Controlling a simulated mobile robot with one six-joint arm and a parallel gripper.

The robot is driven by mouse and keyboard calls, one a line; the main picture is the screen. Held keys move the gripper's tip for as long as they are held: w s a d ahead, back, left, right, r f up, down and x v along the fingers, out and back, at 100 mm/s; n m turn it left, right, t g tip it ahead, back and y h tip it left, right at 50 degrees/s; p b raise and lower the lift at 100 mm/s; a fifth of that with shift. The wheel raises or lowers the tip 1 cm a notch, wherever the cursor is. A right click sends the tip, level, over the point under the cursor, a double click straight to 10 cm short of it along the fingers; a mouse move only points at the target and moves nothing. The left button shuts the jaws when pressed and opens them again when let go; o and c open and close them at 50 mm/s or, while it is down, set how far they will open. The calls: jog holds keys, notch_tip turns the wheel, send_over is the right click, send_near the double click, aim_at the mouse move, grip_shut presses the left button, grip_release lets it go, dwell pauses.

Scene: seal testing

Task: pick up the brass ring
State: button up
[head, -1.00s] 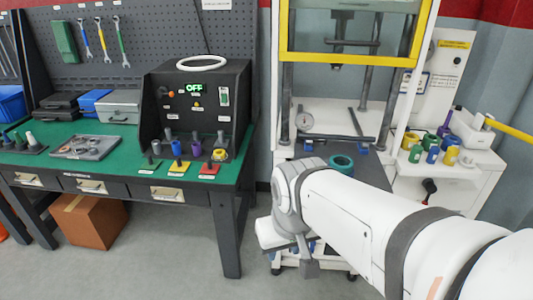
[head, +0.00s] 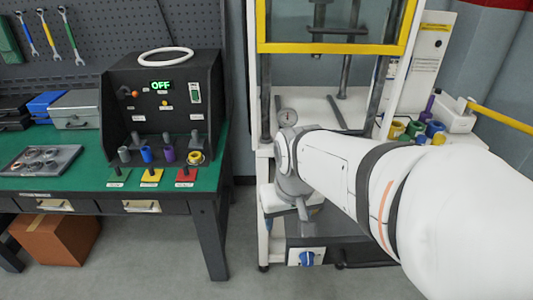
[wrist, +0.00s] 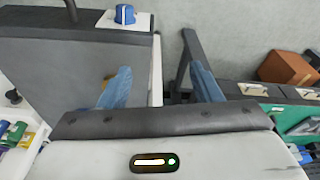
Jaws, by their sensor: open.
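A brass-yellow ring (head: 195,157) sits low around the rightmost post of the black test box (head: 161,93), behind a red label plate. The wrist view does not show it. My gripper (wrist: 160,85) is open and empty in the wrist view, its two blue fingers apart above the grey floor. In the head view my white arm reaches in from the right, in front of the press stand, and its wrist is well to the right of the ring.
A white ring (head: 166,57) lies on top of the box. Blue (head: 146,154) and purple (head: 168,154) pieces stand left of the brass ring. The green bench (head: 72,152) ends just right of it. The press stand (head: 301,103) and a floor gap lie beyond.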

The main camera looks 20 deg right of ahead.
jog(key=o, duration=0.4)
jog(key=w+d+m+p, duration=0.1)
jog(key=w+d, duration=0.1)
jog(key=w+d+m+g+p, duration=0.1)
jog(key=w+d, duration=0.1)
jog(key=w+d+r+p, duration=0.1)
jog(key=w+d, duration=0.1)
jog(key=w, duration=0.1)
jog(key=shift+m, duration=0.4)
jog(key=shift+c, duration=0.2)
jog(key=w+d+f+m+g+p, duration=0.1)
jog(key=w+d+f+m+p, duration=0.15)
jog(key=w+d, duration=0.2)
jog(key=shift+n, duration=0.25)
jog(key=f, duration=0.2)
jog(key=f+p, duration=0.1)
jog(key=f, duration=0.2)
jog(key=s+f, duration=0.1)
jog(key=f, duration=0.1)
jog(key=shift+d+f, duration=0.15)
jog(key=shift+d, duration=0.1)
